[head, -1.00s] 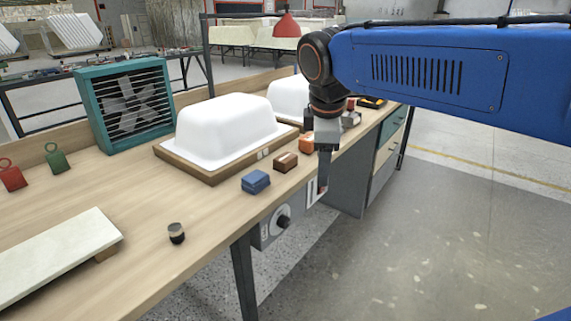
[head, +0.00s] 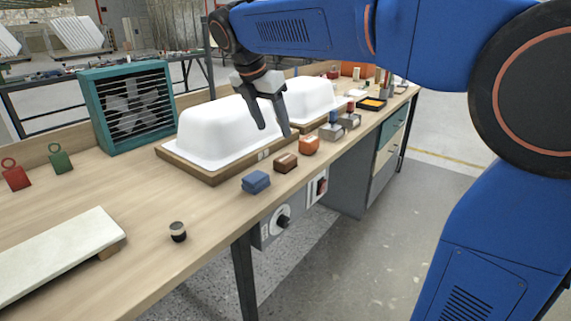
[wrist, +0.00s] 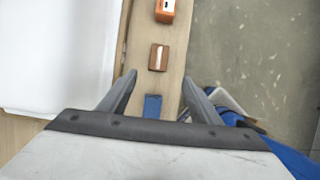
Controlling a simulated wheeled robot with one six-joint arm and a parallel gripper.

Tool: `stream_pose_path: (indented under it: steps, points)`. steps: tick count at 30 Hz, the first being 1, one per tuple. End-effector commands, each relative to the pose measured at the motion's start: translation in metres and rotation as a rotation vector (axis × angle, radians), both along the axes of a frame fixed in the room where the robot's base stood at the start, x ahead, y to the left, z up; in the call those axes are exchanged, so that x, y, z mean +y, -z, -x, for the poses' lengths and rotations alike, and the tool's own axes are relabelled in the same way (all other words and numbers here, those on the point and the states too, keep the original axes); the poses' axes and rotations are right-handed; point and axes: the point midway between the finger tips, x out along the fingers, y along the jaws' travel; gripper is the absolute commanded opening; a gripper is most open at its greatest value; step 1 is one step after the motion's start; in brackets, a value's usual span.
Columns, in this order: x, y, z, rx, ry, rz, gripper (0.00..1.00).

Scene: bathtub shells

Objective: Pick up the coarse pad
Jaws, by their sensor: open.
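Three small blocks that look like pads lie in a row along the bench's front edge: a blue pad (head: 256,182), a brown pad (head: 285,162) and an orange pad (head: 309,145). I cannot tell by sight which is the coarse one. My gripper (head: 275,130) is open and empty, raised above the row in front of the near white tub shell. In the wrist view my fingers (wrist: 160,77) straddle the line of pads from above. The blue pad (wrist: 152,106) shows between them, the brown pad (wrist: 159,57) just beyond the tips, the orange pad (wrist: 165,11) farther off.
Two white tub shells, the near one (head: 222,128) on a wooden base, stand behind the pads. A teal fan (head: 127,105), a pale slab (head: 60,252) and a small dark-and-cream cylinder (head: 178,232) are on the left. Grey blocks and a tray (head: 371,103) lie farther right.

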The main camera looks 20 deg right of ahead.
Motion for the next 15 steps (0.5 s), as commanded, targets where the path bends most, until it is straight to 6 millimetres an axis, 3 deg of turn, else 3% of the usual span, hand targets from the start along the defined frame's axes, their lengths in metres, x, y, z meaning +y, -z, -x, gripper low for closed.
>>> stream_pose_path:
  steps: [9, 15]
  points:
    - [-0.018, 0.053, -0.012, 0.001, 0.002, -0.001, 0.58]
    - [-0.026, 0.075, -0.018, 0.000, 0.003, -0.001, 0.58]
